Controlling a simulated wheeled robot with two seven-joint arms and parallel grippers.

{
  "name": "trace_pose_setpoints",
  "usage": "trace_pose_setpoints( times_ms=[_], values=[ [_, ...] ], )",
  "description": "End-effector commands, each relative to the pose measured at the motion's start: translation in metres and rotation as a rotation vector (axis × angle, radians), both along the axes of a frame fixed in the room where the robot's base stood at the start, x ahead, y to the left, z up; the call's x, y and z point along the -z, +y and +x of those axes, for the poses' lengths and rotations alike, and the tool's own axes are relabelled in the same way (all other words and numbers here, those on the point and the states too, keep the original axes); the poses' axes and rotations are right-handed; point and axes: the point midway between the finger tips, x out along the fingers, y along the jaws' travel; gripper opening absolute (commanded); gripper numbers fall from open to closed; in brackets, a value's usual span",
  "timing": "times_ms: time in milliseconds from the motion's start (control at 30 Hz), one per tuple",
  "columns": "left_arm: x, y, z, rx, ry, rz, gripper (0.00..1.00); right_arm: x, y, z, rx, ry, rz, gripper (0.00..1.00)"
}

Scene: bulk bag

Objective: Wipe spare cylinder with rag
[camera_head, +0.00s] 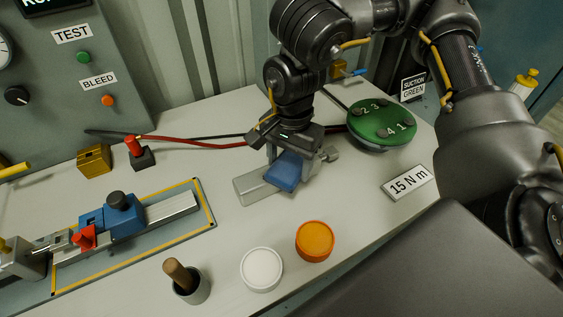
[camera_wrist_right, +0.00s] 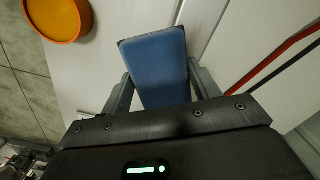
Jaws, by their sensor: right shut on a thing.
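My right gripper (camera_head: 288,160) points down over the middle of the table and is shut on a blue rag (camera_head: 286,172). In the right wrist view the blue rag (camera_wrist_right: 157,68) sits between the two fingers (camera_wrist_right: 160,85) as a flat, block-like pad. My left gripper is not in view.
An orange-lidded tub (camera_head: 315,241), a white tub (camera_head: 262,269) and a cup with a wooden handle (camera_head: 185,281) stand in front. A green numbered disc (camera_head: 381,126) and a "15 N m" sign (camera_head: 408,183) are right. A clamp fixture (camera_head: 120,215) lies left. Red and black hoses run behind.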

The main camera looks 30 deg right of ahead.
Motion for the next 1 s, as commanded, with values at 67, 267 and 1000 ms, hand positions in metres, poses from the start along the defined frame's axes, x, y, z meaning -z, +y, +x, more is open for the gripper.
trace_pose_setpoints(
  times_ms=[67,267,1000],
  values=[
    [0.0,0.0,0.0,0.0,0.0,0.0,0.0,0.001,-0.002,-0.001,0.0,0.001,-0.002,0.43],
    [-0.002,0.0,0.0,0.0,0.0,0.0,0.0,0.0,-0.002,0.008,0.002,0.003,-0.001,0.43],
    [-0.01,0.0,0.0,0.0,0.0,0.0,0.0,-0.001,-0.009,0.04,0.001,0.002,-0.001,0.43]
  ],
)
